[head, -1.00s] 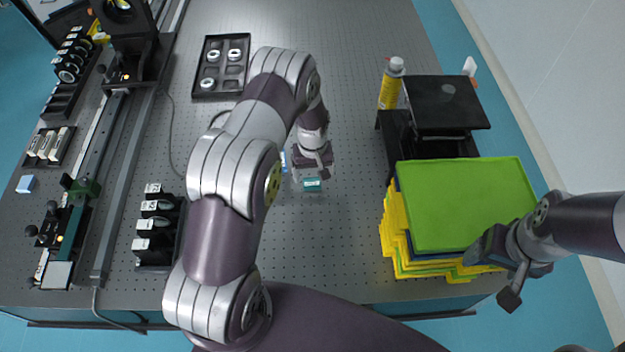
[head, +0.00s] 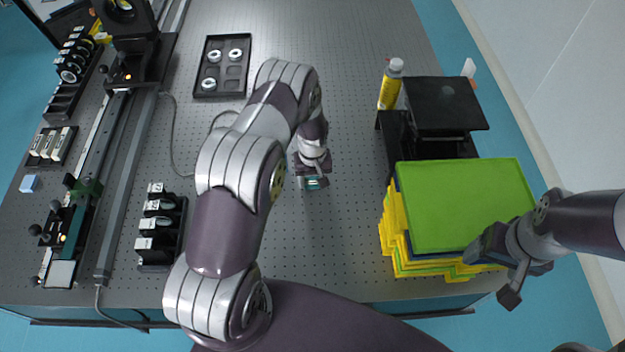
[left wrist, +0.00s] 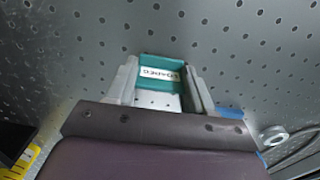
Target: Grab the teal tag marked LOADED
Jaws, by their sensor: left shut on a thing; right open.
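The teal tag (left wrist: 161,73) has a white label that reads LOADED, upside down in the left wrist view. It sits between the two fingers of my left gripper (left wrist: 160,88), which is shut on it. In the head view the tag (head: 313,184) shows as a small teal patch at the tip of my left gripper (head: 312,181), at the middle of the perforated table. I cannot tell whether the tag touches the table. My right gripper (head: 503,266) is open and empty beside the green tray (head: 465,200).
Yellow and blue trays (head: 392,235) are stacked under the green one at the right. A yellow bottle (head: 390,85) and a black stand (head: 445,103) are behind them. Black optic holders (head: 158,235) and a rail (head: 125,190) are at the left. Bare table surrounds the tag.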

